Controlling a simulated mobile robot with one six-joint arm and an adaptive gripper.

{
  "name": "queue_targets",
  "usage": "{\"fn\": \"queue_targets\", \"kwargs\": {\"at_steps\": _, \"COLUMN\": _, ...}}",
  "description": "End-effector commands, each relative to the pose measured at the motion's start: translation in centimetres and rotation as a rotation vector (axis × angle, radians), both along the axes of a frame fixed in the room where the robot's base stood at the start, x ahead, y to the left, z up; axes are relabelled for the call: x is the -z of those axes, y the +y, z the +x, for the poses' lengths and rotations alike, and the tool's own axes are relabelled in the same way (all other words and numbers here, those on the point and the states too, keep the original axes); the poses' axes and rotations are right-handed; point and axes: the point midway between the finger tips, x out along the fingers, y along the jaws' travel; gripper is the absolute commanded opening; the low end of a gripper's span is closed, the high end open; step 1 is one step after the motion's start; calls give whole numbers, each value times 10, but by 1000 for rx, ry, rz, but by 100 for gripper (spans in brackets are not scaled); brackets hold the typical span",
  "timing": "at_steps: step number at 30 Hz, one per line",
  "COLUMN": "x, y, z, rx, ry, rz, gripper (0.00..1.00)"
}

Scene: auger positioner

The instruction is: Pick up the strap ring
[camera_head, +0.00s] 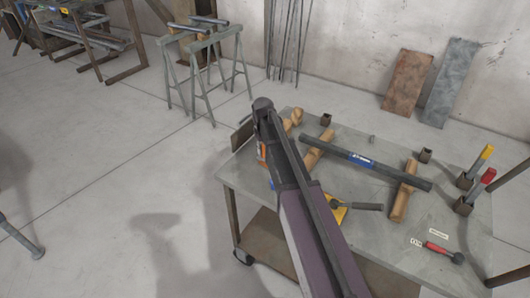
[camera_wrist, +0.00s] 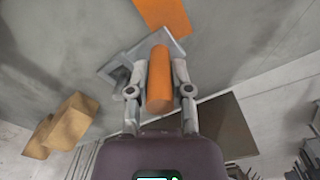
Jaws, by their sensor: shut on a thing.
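An orange rounded piece (camera_wrist: 160,85), apparently part of the strap ring, stands between the two fingers of my gripper (camera_wrist: 157,68) in the wrist view. The fingers are closed in on its sides. A flat orange piece (camera_wrist: 164,14) shows beyond the fingertips, by a grey angled plate (camera_wrist: 112,70); I cannot tell how these join. In the head view a bit of orange (camera_head: 261,151) shows at the left side of my arm, over the table's back left corner. My arm hides the gripper itself there.
The grey table (camera_head: 440,215) holds a dark bar (camera_head: 395,175) across wooden blocks (camera_head: 402,195), a yellow piece (camera_head: 337,213), a red-handled tool (camera_head: 437,248) and small square holders (camera_head: 465,181). Two sawhorses (camera_head: 205,75) stand behind. Open floor lies left of the table.

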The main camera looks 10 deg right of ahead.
Motion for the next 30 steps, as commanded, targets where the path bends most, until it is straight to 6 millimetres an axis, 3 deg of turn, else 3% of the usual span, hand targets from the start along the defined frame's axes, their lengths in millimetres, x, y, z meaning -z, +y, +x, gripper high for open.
{"fn": "queue_targets", "kwargs": {"at_steps": 14, "x": -10, "y": 0, "z": 0, "rx": 0, "ry": 0, "rz": 0, "gripper": 0}}
{"fn": "queue_targets", "kwargs": {"at_steps": 30, "x": -60, "y": -1, "z": 0, "rx": 1, "ry": 0, "rz": 0, "gripper": 0}}
